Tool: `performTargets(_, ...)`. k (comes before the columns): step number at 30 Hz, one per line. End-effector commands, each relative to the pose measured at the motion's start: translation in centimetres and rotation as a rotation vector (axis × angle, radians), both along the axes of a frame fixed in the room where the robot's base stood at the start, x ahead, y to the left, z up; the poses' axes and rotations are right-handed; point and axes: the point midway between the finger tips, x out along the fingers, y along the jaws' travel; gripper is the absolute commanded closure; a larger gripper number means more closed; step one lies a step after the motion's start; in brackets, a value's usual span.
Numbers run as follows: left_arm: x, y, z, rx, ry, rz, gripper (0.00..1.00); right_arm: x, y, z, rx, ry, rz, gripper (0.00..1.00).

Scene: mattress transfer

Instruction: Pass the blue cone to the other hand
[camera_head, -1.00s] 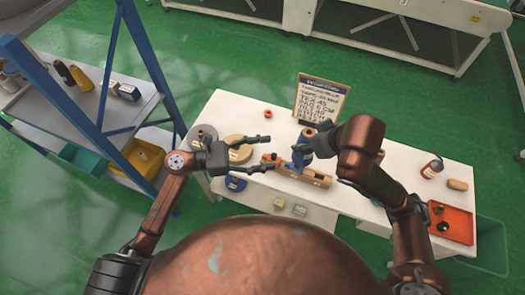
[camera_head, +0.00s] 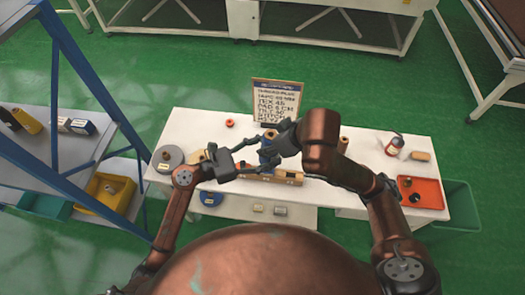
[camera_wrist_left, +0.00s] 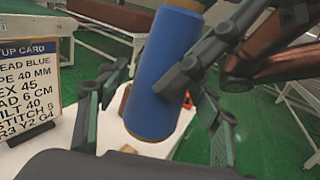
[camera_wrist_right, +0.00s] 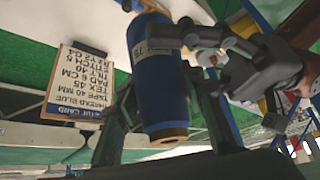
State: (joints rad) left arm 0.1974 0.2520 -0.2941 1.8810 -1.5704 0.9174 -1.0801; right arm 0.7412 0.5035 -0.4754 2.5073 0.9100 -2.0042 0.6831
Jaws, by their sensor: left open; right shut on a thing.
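The blue cone (camera_head: 267,152) is a blue spool with a tan end, held above the white table. My right gripper (camera_head: 281,143) is shut on it from the right. In the right wrist view the cone (camera_wrist_right: 162,75) sits between my right fingers. My left gripper (camera_head: 254,154) is open at the cone from the left. In the left wrist view the cone (camera_wrist_left: 163,75) lies tilted between my open left fingers, with a gap on the left finger's side. I cannot tell whether the right finger of that pair touches it.
A set-up card (camera_head: 277,102) stands behind the cone. A wooden rack (camera_head: 287,176) lies below it. A blue-framed shelf (camera_head: 62,100) stands at left.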

Motion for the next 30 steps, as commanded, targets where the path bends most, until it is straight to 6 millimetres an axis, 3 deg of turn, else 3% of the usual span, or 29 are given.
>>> performTargets(4,0.01,0.01,0.0,0.0,0.0,0.0,0.4,0.01,0.01,0.05,0.001,-0.001,0.0,0.96)
performTargets(24,-0.21,-0.07,0.04,0.0,0.0,-0.006,0.86,0.08,0.02,0.08,0.002,-0.002,-0.001,0.96)
performTargets(25,-0.23,-0.08,0.04,0.0,0.0,-0.006,0.54,0.09,0.01,0.1,0.002,-0.002,-0.001,0.96)
performTargets(30,-0.2,-0.08,0.02,0.0,0.001,-0.005,0.42,0.08,0.02,0.09,0.002,-0.002,-0.001,0.96)
